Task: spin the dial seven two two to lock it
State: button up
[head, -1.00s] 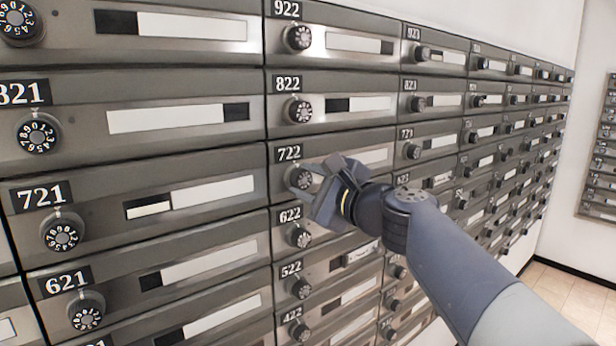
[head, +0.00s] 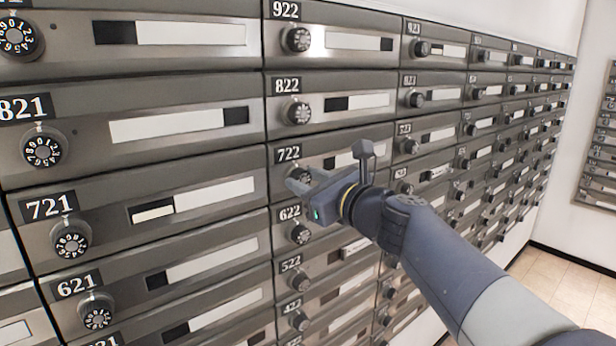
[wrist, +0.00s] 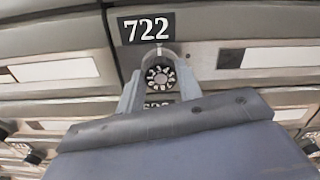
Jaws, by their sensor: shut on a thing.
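The 722 dial (wrist: 161,74) is a round black knob with white numerals, below the 722 label (wrist: 148,28) in the wrist view. In the head view the 722 label (head: 288,153) shows, and the dial (head: 300,174) is partly hidden by my gripper. My gripper (head: 298,182) is shut on the dial, with one finger on each side of it, as the wrist view also shows (wrist: 160,85). The dial's numerals are too small to read surely.
The 622 dial (head: 301,233) sits just below my gripper, and the 822 dial (head: 299,112) is above. The 721 dial (head: 71,241) is to the left. Mailbox fronts fill the wall; tiled floor (head: 565,280) is open at the lower right.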

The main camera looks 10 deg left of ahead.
jog(key=shift+f, duration=0.1)
dwell(0.3)
jog(key=o, duration=1)
jog(key=shift+d, duration=0.1)
jog(key=b+v, duration=0.1)
jog(key=v, duration=0.9)
jog(key=shift+s+d, duration=0.25)
jog(key=p+x, duration=0.1)
jog(key=x, duration=1)
jog(key=shift+s, duration=0.1)
